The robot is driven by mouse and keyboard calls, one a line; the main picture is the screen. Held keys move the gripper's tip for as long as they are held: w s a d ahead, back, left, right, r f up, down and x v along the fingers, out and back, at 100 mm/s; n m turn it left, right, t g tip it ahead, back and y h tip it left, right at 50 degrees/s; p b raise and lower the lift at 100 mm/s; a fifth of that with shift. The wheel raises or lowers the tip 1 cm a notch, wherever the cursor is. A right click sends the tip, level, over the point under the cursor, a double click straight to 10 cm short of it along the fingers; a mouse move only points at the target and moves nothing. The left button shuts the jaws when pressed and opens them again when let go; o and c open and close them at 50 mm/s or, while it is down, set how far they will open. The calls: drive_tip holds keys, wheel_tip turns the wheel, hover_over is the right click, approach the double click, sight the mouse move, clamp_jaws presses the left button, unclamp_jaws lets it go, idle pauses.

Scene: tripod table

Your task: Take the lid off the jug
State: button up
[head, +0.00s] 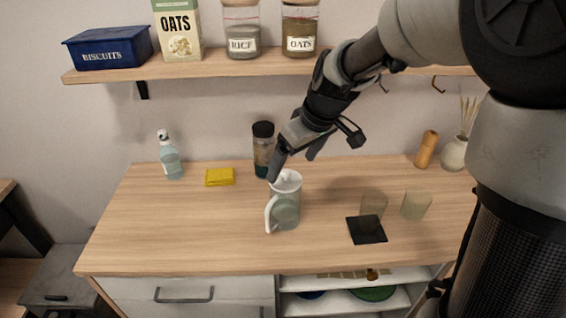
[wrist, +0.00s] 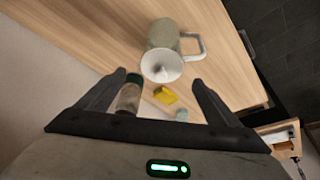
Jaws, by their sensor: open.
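The jug (head: 286,208) is pale grey-green and stands upright on the wooden table, with its handle toward the front left. A white lid (head: 286,180) with a small knob sits on its top. In the wrist view the jug (wrist: 163,37) and lid (wrist: 162,66) show ahead of my gripper, and the handle points right. My gripper (head: 294,168) is above the jug, near the lid in the head view. In the wrist view its two fingers (wrist: 160,88) are spread wide with nothing between them; the lid lies beyond the tips. The exact gap to the lid is unclear.
A dark-capped jar (head: 263,150) stands close behind the jug. A yellow sponge (head: 220,177) and spray bottle (head: 170,158) are at the back left. A black coaster (head: 366,230) and two glasses (head: 416,204) are to the right. A shelf (head: 200,66) overhangs the back. The table's left front is clear.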

sight(286, 172)
drive_tip(key=x, duration=0.5)
drive_tip(key=shift+w+a, duration=0.1)
drive_tip(key=shift+a, duration=0.15)
drive_tip(key=shift+r, duration=0.1)
drive_tip(key=c, duration=1.1)
